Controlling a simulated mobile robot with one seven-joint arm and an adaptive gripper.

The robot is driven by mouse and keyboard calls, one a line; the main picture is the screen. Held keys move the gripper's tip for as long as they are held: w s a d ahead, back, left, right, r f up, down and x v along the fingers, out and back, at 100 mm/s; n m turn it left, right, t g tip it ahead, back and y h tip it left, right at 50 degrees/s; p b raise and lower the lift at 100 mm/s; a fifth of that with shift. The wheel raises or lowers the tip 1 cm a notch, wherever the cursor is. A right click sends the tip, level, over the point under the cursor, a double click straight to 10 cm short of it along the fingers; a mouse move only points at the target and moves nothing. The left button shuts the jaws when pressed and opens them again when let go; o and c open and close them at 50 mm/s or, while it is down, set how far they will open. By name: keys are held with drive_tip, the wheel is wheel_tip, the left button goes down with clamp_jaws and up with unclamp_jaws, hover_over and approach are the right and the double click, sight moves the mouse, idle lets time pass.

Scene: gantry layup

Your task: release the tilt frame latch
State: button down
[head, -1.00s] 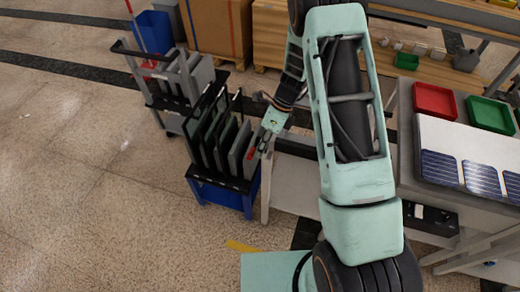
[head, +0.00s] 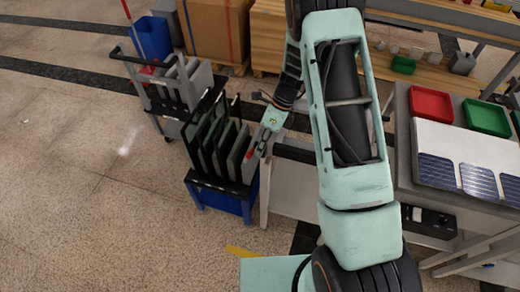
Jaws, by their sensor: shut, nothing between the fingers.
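My gripper (head: 262,143) is at the end of my pale green arm, left of the picture's middle. It points down and left beside the right end of a black rack with a blue base (head: 222,198), which holds several upright dark panels. The fingers are shut with nothing between them. A small red part (head: 249,154) shows right by the fingertips; I cannot tell whether they touch it. I cannot clearly make out the tilt frame or its latch; my arm hides part of the bench behind it.
A grey cart (head: 165,88) and a blue bin (head: 152,38) stand behind the rack. At right, a bench bears a white board (head: 470,150) with solar cells, a red tray (head: 431,104) and a green tray (head: 487,117). Floor at the left is clear.

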drive_tip(key=shift+a+r, duration=0.15)
drive_tip(key=shift+r+p, duration=0.6)
drive_tip(key=shift+r, duration=0.15)
drive_tip(key=shift+w, duration=0.1)
drive_tip(key=d+r, duration=0.2)
drive_tip(key=w+d+r+b, duration=0.1)
drive_tip(key=d, duration=0.2)
drive_tip(key=w+d+r+b, duration=0.1)
drive_tip(key=d+r, duration=0.1)
drive_tip(key=shift+d+r, duration=0.15)
drive_tip(key=shift+r, duration=0.2)
drive_tip(key=shift+w, duration=0.1)
